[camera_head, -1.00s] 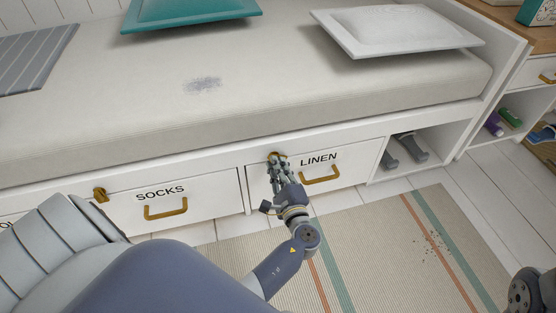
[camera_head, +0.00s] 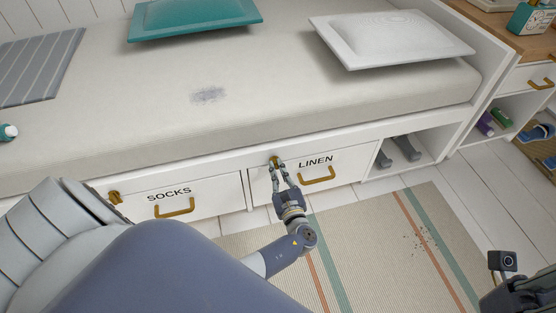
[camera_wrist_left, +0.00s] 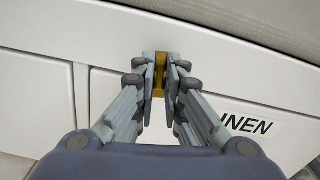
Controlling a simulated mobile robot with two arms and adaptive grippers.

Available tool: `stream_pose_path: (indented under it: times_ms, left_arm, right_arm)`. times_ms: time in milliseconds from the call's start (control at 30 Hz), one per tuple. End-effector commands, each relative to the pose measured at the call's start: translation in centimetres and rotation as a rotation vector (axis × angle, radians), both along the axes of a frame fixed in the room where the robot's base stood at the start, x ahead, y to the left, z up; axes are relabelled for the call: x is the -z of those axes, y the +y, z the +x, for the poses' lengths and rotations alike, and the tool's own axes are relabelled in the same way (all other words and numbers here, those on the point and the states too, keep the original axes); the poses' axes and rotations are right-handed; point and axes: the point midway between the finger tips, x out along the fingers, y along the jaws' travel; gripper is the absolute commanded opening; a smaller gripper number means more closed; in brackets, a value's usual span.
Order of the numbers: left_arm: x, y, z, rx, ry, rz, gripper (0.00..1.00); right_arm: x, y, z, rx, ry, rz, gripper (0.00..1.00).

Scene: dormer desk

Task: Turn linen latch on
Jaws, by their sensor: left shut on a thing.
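The linen latch (camera_head: 275,160) is a small brass piece at the top edge of the drawer marked LINEN (camera_head: 338,165). My left gripper (camera_head: 277,167) reaches up to it from below. In the left wrist view the fingertips (camera_wrist_left: 160,75) are closed on the two sides of the brass latch (camera_wrist_left: 160,68), which shows between them. The fingers hide part of the latch. The linen drawer is shut, with a brass handle (camera_head: 318,180) below its label. At the lower right is part of my right arm; its fingertips do not show.
The SOCKS drawer (camera_head: 140,205) is to the left, with its own brass latch (camera_head: 115,197). An open cubby (camera_head: 425,150) with grey boots is to the right. The bench cushion (camera_head: 270,85) overhangs above. A striped rug (camera_head: 370,235) covers the floor in front.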

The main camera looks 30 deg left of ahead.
Motion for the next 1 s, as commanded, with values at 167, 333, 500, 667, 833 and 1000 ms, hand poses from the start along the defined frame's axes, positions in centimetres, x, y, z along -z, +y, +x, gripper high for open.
stream_pose_path:
  times_ms: [167, 333, 500, 667, 833, 1000]
  left_arm:
    - [-0.19, 0.10, 0.04, 0.000, 0.077, 0.067, 0.00]
    - [-0.12, 0.08, 0.06, 0.000, 0.121, 0.105, 0.00]
    - [-0.07, 0.07, 0.04, 0.000, 0.142, 0.123, 0.00]
    - [-0.02, 0.07, 0.04, 0.000, 0.148, 0.128, 0.00]
    - [-0.01, 0.07, 0.04, 0.000, 0.148, 0.128, 0.00]
    - [-0.01, 0.07, 0.04, 0.000, 0.148, 0.127, 0.26]
  right_arm:
    - [-0.24, -0.05, -0.15, -0.001, 0.017, 0.002, 0.00]
    - [-0.64, -0.04, -0.16, -0.001, 0.016, 0.001, 0.00]
    - [-0.78, -0.04, -0.15, -0.001, 0.016, 0.001, 0.00]
    - [-0.79, -0.03, -0.15, -0.001, 0.016, 0.001, 0.00]
    - [-0.78, -0.03, -0.15, -0.001, 0.016, 0.001, 0.00]
    - [-0.78, -0.03, -0.15, -0.002, 0.016, 0.001, 0.00]
